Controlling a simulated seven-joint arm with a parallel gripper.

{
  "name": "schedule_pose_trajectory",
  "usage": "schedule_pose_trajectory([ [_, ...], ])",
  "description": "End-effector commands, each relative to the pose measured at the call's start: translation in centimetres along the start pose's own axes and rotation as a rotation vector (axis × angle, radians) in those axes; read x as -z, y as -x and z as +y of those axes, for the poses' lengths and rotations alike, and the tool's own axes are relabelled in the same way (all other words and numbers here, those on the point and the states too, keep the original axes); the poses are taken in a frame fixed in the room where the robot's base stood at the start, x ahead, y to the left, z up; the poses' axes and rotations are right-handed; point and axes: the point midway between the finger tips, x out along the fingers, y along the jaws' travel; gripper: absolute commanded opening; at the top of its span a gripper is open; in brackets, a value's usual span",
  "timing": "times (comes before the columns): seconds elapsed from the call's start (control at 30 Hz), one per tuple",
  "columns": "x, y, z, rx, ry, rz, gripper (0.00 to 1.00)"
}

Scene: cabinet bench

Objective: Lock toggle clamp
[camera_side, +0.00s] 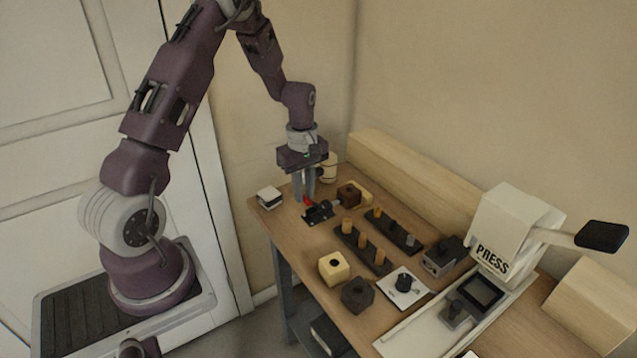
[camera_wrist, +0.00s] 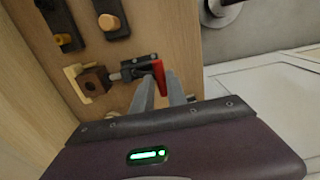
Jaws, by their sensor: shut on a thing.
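The toggle clamp (camera_side: 319,211) is a small black device with a red handle, at the far left end of the bench. In the wrist view the clamp (camera_wrist: 136,69) shows its dark body and the red handle (camera_wrist: 160,77). A brown block (camera_side: 348,195) sits at the clamp's plunger end; it also shows in the wrist view (camera_wrist: 94,80). My gripper (camera_side: 303,192) points down at the clamp, with its grey fingers around the red handle. In the wrist view my gripper (camera_wrist: 160,92) has one finger on each side of the handle. The exact contact is partly hidden.
Two black peg boards (camera_side: 362,249) stand to the right of the clamp. A white-and-black box (camera_side: 269,196) lies near the left edge. Cream (camera_side: 333,267) and dark (camera_side: 357,294) blocks sit nearer the front. A large press (camera_side: 511,232) stands at the right.

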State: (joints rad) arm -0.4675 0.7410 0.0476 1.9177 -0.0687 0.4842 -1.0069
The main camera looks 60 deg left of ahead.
Motion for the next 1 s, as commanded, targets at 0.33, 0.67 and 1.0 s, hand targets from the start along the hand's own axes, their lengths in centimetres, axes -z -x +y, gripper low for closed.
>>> schedule_pose_trajectory([
  [0.33, 0.0, -0.4, -0.5, 0.002, 0.000, -0.001, 0.05],
  [0.67, 0.0, -1.6, -1.4, 0.002, 0.001, -0.001, 0.07],
  [1.0, -0.1, -1.8, -1.4, 0.000, -0.001, -0.001, 0.07],
])
